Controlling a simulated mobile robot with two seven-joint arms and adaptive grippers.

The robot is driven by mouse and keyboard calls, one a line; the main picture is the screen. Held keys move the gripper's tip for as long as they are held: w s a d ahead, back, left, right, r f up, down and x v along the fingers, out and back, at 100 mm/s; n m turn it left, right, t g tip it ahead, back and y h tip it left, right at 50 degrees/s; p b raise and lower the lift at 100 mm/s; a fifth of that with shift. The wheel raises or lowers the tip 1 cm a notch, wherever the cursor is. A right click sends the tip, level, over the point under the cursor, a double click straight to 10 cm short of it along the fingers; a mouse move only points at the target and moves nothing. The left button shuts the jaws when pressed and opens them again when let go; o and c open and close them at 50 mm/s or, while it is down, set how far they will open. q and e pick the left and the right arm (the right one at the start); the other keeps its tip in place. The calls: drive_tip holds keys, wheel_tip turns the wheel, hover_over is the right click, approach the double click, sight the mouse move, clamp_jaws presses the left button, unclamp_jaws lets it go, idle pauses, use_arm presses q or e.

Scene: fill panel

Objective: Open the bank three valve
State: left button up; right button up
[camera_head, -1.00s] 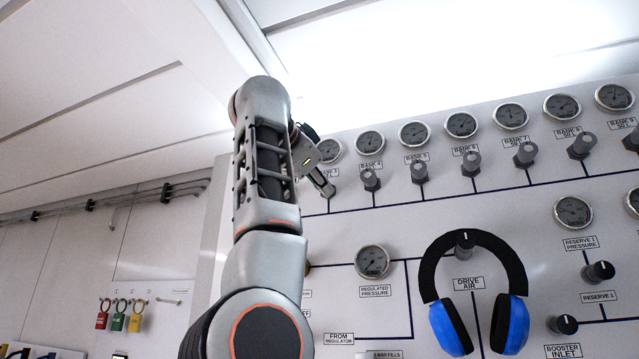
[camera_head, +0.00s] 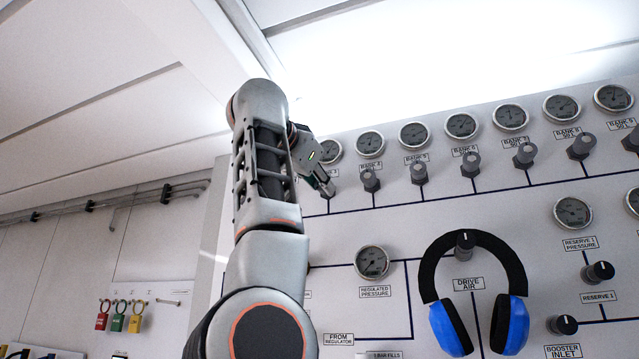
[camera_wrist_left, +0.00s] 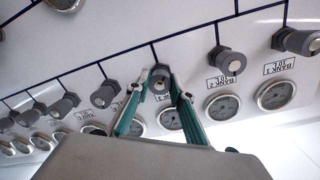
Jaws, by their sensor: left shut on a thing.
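The bank three valve is a small grey knob (camera_wrist_left: 160,77) on the white panel, one place left of the bank 4 valve (camera_head: 371,181) in the head view. In the left wrist view, which is upside down, my left gripper (camera_wrist_left: 160,90) has its two green fingers on either side of this knob, shut on it. The fingers and wrist hide part of the knob and its label. In the head view, my left gripper (camera_head: 325,184) reaches the panel from the left, partly behind my own arm. My right gripper is not in view.
Neighbouring valve knobs (camera_wrist_left: 105,94) (camera_wrist_left: 226,60) stand close on both sides, with round gauges (camera_head: 369,143) above the row in the head view. Blue and black headphones (camera_head: 514,322) hang lower on the panel.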

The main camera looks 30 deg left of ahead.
use_arm(q)
drive_tip(key=o, duration=1.1)
